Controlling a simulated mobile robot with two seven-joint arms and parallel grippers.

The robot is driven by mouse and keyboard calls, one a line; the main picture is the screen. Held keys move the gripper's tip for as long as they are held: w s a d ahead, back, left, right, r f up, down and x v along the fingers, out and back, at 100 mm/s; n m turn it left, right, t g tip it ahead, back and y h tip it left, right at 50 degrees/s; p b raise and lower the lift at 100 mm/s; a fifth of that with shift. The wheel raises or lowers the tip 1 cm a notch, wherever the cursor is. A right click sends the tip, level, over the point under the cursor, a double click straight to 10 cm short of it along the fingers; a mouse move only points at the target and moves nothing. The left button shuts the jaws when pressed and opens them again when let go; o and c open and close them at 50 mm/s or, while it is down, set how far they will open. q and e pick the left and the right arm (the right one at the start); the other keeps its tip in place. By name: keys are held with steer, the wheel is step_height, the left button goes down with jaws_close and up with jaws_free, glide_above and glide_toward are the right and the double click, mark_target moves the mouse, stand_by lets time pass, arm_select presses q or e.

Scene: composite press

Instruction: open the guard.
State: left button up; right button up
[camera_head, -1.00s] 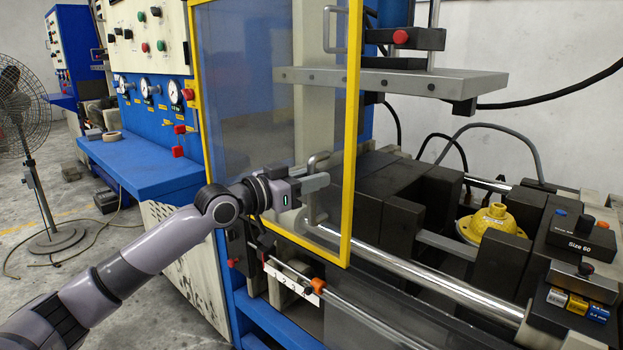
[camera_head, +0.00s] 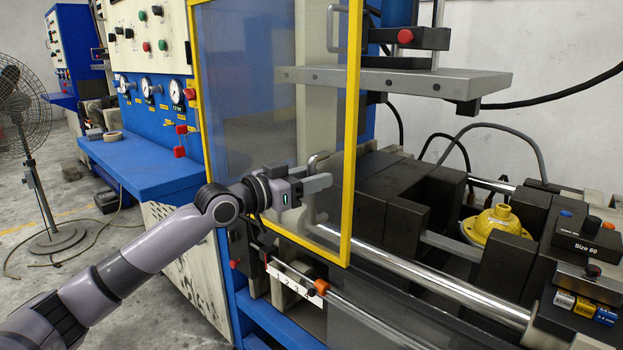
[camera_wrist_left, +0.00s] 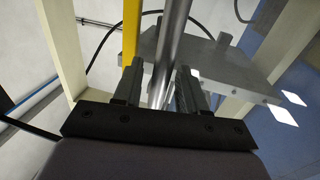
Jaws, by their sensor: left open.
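The guard is a clear panel in a yellow frame (camera_head: 352,130), standing across the front of the press. A grey bar handle (camera_head: 309,206) sits low on the panel, near its right side. My left gripper (camera_head: 322,184) is at the handle, its fingers pointing right. In the left wrist view the gripper (camera_wrist_left: 158,88) is open, with a round metal bar running between its fingers; I cannot tell whether they touch it. My right gripper is not in view.
A blue bench (camera_head: 140,165) and a gauge panel (camera_head: 150,88) stand left of the guard. A grey plate (camera_head: 400,80) hangs behind it. Black blocks, a yellow part (camera_head: 492,222) and a chrome rod (camera_head: 430,276) lie to the right. A fan (camera_head: 25,120) stands far left.

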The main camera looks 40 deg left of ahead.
arm_select(q)
steer(key=shift+s+f, duration=0.1)
steer(key=b+v, duration=0.2)
steer(key=v, duration=0.5)
steer(key=shift+b, duration=0.3)
stand_by(0.7)
